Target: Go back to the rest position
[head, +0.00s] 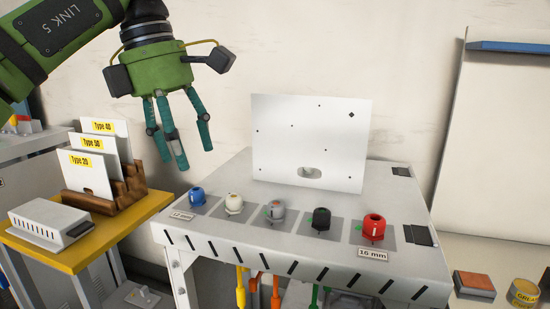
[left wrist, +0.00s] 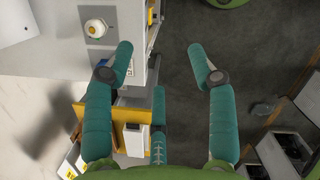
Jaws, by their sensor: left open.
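My left gripper (head: 181,150) hangs in the air at the upper left of the head view, fingers pointing down. It is above and behind the left end of the grey dispenser table (head: 225,180), near the pale wall. In the left wrist view the teal fingers of my left gripper (left wrist: 161,58) are spread apart, with nothing between them. The floor and the table's edge show beyond them. My right gripper is in neither view.
A white panel (head: 310,135) stands on the table behind blue (head: 197,196), white (head: 234,203), grey (head: 275,212), black (head: 321,219) and red (head: 373,227) knobs. A yellow-topped stand (head: 120,235) at left holds Type cards (head: 85,175) in a wooden rack (head: 130,190).

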